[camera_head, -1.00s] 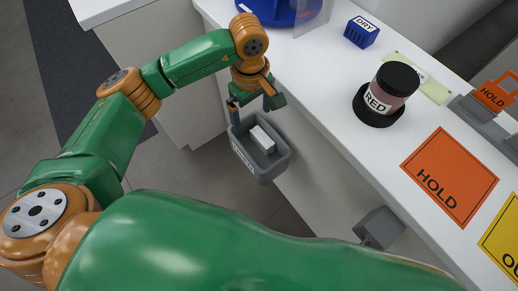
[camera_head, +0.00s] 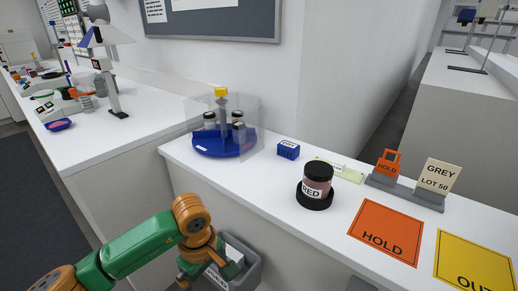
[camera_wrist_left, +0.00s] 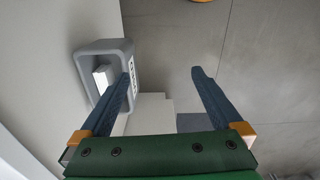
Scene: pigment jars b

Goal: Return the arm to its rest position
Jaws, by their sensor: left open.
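My left gripper (camera_head: 200,276) is at the bottom of the head view, beside and partly in front of a grey bin (camera_head: 252,274) by the counter's front. In the left wrist view, the gripper's two blue fingers (camera_wrist_left: 162,74) stand wide apart with nothing between them. The bin's rim (camera_wrist_left: 82,62) shows there beyond the left finger, with a white block (camera_wrist_left: 103,76) inside. My right gripper is not in view.
The white counter (camera_head: 270,190) holds a RED jar (camera_head: 317,181) on a black base, an orange HOLD mat (camera_head: 386,231), a yellow mat (camera_head: 475,262), a blue DRY block (camera_head: 288,150), a sign holder (camera_head: 405,193) and a blue round tray (camera_head: 213,148) with jars behind a clear shield.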

